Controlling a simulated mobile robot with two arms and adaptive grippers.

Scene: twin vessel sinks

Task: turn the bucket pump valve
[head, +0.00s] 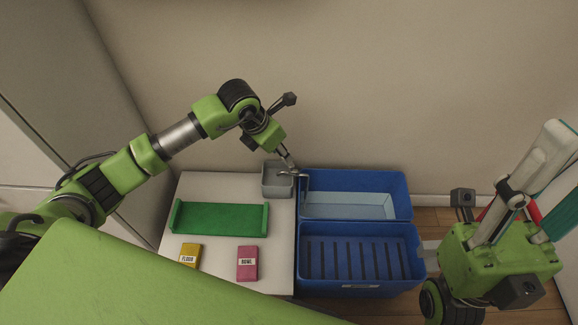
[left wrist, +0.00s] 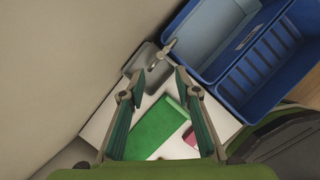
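A small grey bucket (head: 271,190) stands at the back right corner of the white counter. A metal pump tap (head: 291,173) rises at its right side, with its spout toward the blue basins. In the left wrist view the bucket (left wrist: 137,62) and the tap (left wrist: 160,56) lie just beyond my fingertips. My left gripper (head: 289,161) hangs just above the tap; contact cannot be told. In the left wrist view my left gripper (left wrist: 158,83) is open, with nothing between its fingers. My right gripper (head: 545,175) is at the far right, well away from the bucket, and its fingertips are unclear.
Two blue basins (head: 407,205) stand right of the counter (head: 222,182), the back one with a light blue insert (head: 348,205). A green tray (head: 218,218), a yellow packet (head: 190,255) and a pink packet (head: 247,263) lie on the counter. A wall closes the back.

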